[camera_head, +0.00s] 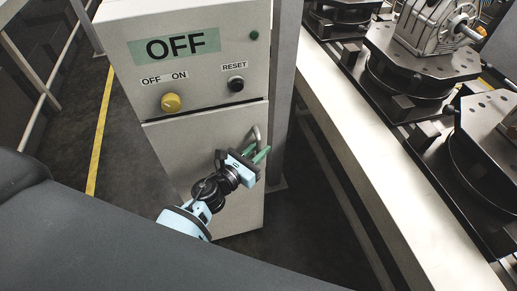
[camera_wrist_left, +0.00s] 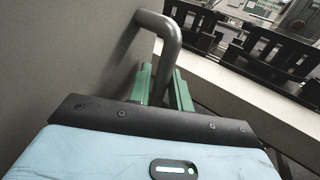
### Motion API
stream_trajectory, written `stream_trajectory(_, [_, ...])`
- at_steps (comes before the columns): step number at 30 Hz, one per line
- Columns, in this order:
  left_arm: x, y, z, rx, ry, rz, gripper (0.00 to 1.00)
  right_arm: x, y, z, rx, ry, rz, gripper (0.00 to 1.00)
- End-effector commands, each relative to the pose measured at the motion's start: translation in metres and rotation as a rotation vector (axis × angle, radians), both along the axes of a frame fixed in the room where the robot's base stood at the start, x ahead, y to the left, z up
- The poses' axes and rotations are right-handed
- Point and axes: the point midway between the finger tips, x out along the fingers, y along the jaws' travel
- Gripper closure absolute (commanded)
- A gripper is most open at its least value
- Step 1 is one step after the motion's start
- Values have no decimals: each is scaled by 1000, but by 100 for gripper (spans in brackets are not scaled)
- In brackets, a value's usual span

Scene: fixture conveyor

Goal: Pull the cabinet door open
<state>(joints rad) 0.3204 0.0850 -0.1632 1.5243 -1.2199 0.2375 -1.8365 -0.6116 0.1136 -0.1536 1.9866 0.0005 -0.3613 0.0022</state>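The cabinet door (camera_head: 190,148) is the grey lower panel of the cabinet in the head view, and it looks flush with the frame. Its bent metal handle (camera_head: 257,134) is at the door's right side. In the left wrist view the handle (camera_wrist_left: 170,38) comes out from the grey panel and bends down between my fingers. My left gripper (camera_head: 262,154) is at the handle, its green fingers on either side of the bar; in the left wrist view the fingers (camera_wrist_left: 163,82) look closed about it. The lower end of the handle is hidden. My right gripper is not in view.
Above the door is a control panel with an OFF sign (camera_head: 174,47), a yellow knob (camera_head: 171,103) and a black reset button (camera_head: 236,84). A conveyor (camera_head: 375,150) with dark fixtures runs along the right. The floor left of the cabinet is clear, with a yellow line (camera_head: 101,130).

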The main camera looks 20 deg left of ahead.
Motion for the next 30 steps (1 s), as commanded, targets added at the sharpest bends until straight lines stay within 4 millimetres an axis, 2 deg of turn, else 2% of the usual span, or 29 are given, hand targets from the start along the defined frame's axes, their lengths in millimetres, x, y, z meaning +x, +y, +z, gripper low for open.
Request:
stream_trajectory(8, [1,-1,0,0,1,0,80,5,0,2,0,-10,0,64])
stream_trajectory(13, [1,-1,0,0,1,0,100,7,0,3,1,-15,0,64])
stream_trajectory(23, [0,-1,0,0,1,-4,100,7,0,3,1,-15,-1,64])
stream_trajectory(30, [-18,-7,-2,4,1,-70,100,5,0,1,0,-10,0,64])
